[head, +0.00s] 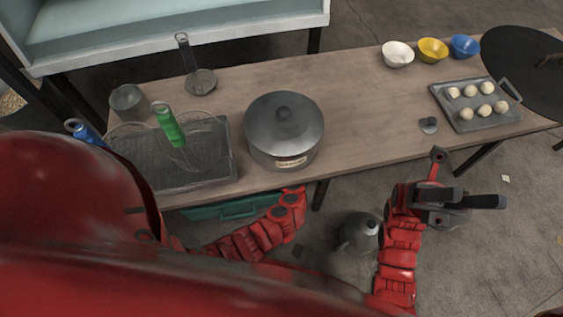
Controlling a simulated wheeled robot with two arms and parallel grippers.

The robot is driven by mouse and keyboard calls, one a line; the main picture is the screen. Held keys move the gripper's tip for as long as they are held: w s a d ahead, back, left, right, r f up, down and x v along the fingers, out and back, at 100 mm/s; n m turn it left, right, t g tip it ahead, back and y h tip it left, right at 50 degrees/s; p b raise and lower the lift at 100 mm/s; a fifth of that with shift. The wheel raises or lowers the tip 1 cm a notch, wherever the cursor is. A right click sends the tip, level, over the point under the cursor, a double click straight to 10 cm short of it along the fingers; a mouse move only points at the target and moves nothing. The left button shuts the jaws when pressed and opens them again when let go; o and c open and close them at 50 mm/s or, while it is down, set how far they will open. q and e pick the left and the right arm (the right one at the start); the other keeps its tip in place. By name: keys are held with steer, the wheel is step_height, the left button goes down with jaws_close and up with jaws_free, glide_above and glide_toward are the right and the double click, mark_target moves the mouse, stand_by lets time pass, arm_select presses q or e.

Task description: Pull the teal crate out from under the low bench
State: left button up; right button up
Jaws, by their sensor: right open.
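The teal crate (222,208) is under the low bench (365,125), below its front edge at the left. Only a strip of its top and front side shows; the rest is hidden by the bench and my left arm. My left arm reaches up to the bench's front edge, just right of the crate's visible part. Its gripper does not show, so I cannot tell whether it touches the crate. My right gripper (468,199) is open and empty over the floor, in front of the bench's right part and well right of the crate.
On the bench are a wire basket (190,180) with a green-handled whisk (171,130), a large lidded pot (284,130), three bowls (432,50) and a tray (480,125) of dough balls. A grey kettle-like vessel (359,232) stands on the floor between my arms.

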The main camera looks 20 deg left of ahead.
arm_select(q)
jaws_close()
stand_by(1.3)
